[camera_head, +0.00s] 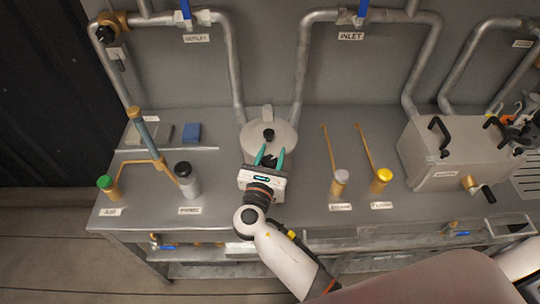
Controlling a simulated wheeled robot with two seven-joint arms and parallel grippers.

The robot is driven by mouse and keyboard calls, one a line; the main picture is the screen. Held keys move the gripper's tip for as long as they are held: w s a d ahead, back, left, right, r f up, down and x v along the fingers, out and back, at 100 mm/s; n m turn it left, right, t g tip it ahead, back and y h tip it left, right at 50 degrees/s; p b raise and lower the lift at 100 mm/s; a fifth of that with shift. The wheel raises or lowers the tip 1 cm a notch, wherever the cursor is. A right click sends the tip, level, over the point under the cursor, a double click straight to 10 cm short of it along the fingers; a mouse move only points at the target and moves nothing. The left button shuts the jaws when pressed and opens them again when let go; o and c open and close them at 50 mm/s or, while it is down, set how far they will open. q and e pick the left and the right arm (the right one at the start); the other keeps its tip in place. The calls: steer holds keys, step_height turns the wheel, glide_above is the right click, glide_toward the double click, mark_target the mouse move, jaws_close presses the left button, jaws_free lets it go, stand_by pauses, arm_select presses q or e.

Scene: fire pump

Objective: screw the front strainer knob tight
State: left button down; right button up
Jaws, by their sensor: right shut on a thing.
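The strainer (285,138) is a round grey metal pot with a lid, standing at the middle of the bench. A black knob (268,133) sits on top of its lid. My right gripper (270,154) has teal fingers and reaches the strainer's near side from the front. Its fingers are shut on the front strainer knob (270,161), a small dark piece between them, partly hidden by the fingers and the gripper body. How far the knob is screwed in cannot be seen. My left gripper is not in view.
A black-capped cylinder (187,181) and a green-capped post (107,187) stand to the left. Two posts, one grey-capped (340,180) and one yellow-capped (382,177), stand to the right with upright rods. A grey box (450,155) with black handles is farther right. Pipes rise behind.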

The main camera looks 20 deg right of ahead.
steer(key=shift+m+g+h, duration=0.6)
steer(key=shift+m+h, duration=0.1)
steer(key=shift+h, duration=0.2)
steer(key=shift+s+d, duration=0.1)
steer(key=o, duration=1)
